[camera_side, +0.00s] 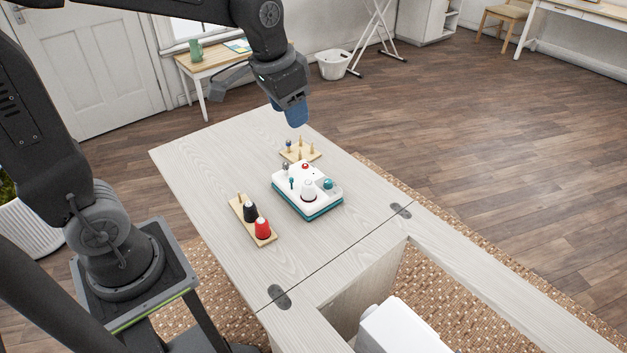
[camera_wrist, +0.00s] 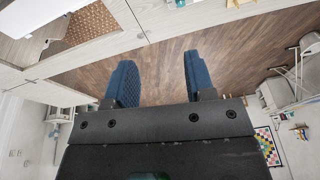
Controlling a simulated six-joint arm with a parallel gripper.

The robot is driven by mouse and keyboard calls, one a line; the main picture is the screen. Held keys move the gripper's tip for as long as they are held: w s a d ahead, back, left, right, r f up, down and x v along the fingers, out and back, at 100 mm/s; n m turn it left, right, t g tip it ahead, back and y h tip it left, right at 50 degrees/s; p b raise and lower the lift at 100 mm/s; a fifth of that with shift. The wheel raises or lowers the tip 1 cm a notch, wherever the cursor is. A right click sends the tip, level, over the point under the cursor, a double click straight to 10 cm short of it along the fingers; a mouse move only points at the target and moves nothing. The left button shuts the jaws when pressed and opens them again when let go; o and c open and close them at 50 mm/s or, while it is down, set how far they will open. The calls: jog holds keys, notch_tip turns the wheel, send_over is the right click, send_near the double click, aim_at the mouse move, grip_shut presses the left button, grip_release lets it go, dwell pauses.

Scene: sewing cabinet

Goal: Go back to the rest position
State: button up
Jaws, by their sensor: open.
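My gripper (camera_side: 296,114) hangs above the far end of the pale wooden cabinet top (camera_side: 205,160) in the side view. In the wrist view its two blue fingers (camera_wrist: 157,84) are spread apart with nothing between them. The gripper is clear of the things on the cabinet top. Behind the fingers the wrist view shows brown floor and part of the cabinet.
A white and teal device (camera_side: 318,205) stands mid-top. Beside it are a wooden peg rack (camera_side: 238,211) with a black and a red spool (camera_side: 262,229) and a small peg board (camera_side: 301,153). A white machine (camera_side: 397,328) sits in the cabinet opening.

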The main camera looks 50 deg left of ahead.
jog(key=s+d+n+t, duration=0.1)
jog(key=s+d+t, duration=0.1)
jog(key=s, duration=1.2)
jog(key=shift+s+d+r+t, duration=0.15)
jog(key=shift+r+t, duration=0.15)
jog(key=shift+r, duration=0.1)
